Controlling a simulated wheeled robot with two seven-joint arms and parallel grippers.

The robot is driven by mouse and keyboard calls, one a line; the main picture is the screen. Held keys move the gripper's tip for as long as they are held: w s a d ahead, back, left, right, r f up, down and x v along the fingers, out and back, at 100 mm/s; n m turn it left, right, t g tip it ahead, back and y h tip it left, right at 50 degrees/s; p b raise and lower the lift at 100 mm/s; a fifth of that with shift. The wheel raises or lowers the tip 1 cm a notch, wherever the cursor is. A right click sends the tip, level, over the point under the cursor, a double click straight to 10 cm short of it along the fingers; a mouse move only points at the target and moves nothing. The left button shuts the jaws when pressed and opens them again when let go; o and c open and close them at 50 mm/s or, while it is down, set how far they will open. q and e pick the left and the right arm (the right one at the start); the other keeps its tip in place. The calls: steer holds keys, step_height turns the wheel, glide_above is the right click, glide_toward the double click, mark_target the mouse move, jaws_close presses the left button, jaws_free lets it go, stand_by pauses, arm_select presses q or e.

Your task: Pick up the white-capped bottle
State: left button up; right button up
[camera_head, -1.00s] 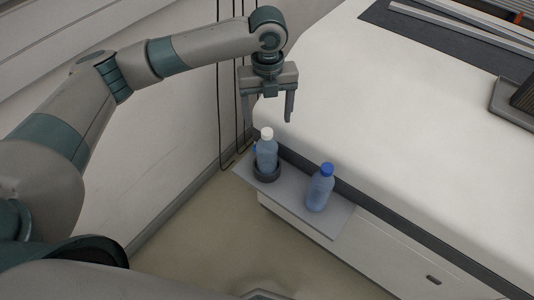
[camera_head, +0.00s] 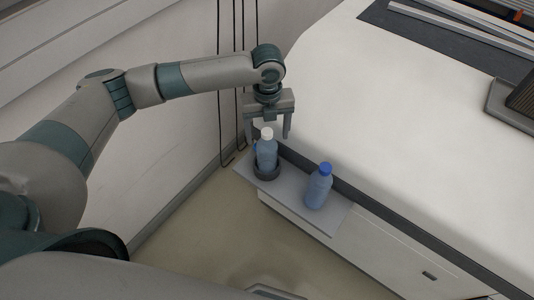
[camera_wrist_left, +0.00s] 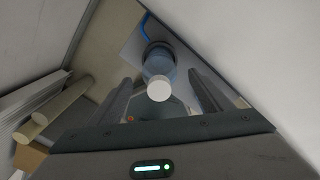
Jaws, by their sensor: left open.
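The white-capped bottle (camera_head: 267,150) is blue and stands upright in a dark round holder (camera_head: 267,172) on a grey shelf. My left gripper (camera_head: 268,136) is open, its fingers pointing down, with the white cap showing between them in the head view. In the left wrist view the white-capped bottle (camera_wrist_left: 159,78) shows from above, between and beyond the two fingers (camera_wrist_left: 158,98). I cannot tell whether the fingers touch it. My right gripper is in neither view.
A blue-capped bottle (camera_head: 319,186) stands on the same grey shelf (camera_head: 291,203), to the right. The large white surface (camera_head: 400,130) lies behind and right of the shelf. Black cables (camera_head: 228,80) hang by the wall at the left. A dark-framed object (camera_head: 513,103) sits at the far right.

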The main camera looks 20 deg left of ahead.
mark_target(267, 142)
arm_select(q)
step_height(267, 142, down, 3)
steer(key=shift+s+f+p, duration=0.1)
steer(key=shift+s+p, duration=0.05)
steer(key=shift+p, duration=0.55)
steer(key=shift+f, duration=0.5)
steer(key=c, duration=1.5)
steer(key=shift+o, duration=0.2)
steer(key=shift+r, duration=0.15)
